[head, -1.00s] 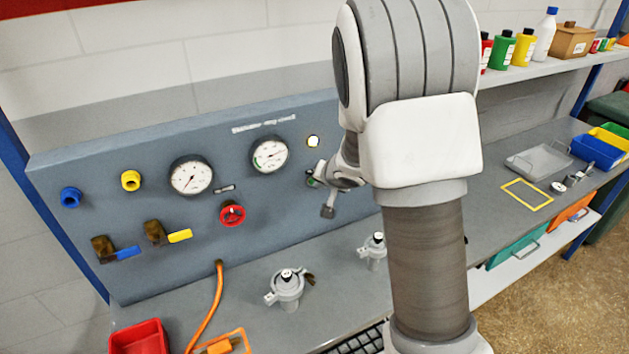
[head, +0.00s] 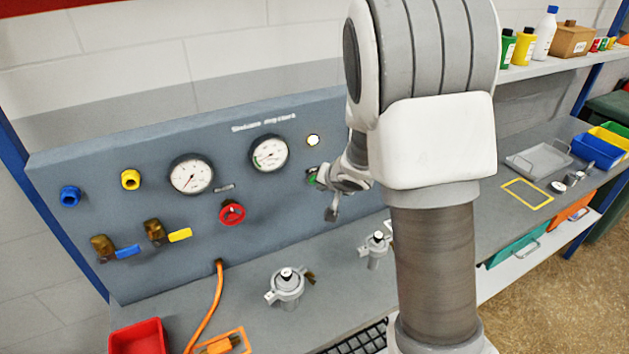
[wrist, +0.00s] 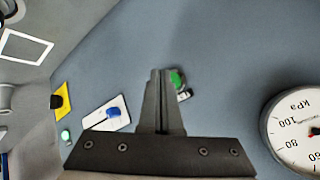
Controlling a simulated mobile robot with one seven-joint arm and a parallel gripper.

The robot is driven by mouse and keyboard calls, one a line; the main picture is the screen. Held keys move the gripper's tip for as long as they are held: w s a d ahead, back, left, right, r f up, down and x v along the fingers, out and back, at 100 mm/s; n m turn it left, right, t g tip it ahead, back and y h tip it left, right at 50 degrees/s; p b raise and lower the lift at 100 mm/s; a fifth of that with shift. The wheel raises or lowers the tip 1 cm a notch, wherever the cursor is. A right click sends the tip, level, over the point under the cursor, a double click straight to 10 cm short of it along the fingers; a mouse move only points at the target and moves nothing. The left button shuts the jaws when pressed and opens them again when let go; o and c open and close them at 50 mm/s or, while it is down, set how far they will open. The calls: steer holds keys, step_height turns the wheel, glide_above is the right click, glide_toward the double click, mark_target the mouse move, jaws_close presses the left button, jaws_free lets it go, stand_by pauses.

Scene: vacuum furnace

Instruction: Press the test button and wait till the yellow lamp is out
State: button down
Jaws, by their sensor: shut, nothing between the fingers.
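The green test button (head: 312,176) sits on the grey-blue panel, partly hidden by my gripper in the head view. In the wrist view the green button (wrist: 177,79) shows just right of my shut fingertips (wrist: 160,75). My gripper is empty, and a small gap seems to lie between it and the button; contact cannot be told for sure. The lamp (head: 313,140) above the button looks bright and pale yellow-white, as if lit.
Two gauges (head: 191,174) (head: 269,153), a red knob (head: 232,213) and valves with blue and yellow handles (head: 168,233) are on the panel. Grey clamp-like fittings (head: 287,287) (head: 375,248) stand on the bench below. An orange hose (head: 207,315) runs down from the panel.

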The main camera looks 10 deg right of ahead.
steer(key=shift+s, duration=0.1)
steer(key=s, duration=0.2)
steer(key=s+d, duration=0.1)
steer(key=s, duration=0.1)
steer(key=shift+s+d+b, duration=0.1)
steer(key=shift+s+b, duration=0.2)
steer(key=shift+r, duration=0.1)
stand_by(0.5)
steer(key=s+d+r+n+h, duration=0.1)
steer(key=s+d+r+h, duration=0.25)
steer(key=s+r, duration=0.8)
steer(key=s+a+r+n+g+y, duration=0.1)
steer(key=s+a+r+n, duration=0.1)
steer(key=s, duration=0.6)
steer(key=s+a+r+n+g+y, duration=0.1)
steer(key=s+a, duration=0.3)
steer(key=s, duration=0.4)
steer(key=shift+a+r+n+g, duration=0.2)
steer(key=shift+r+n+g, duration=0.35)
steer(key=shift+n, duration=0.25)
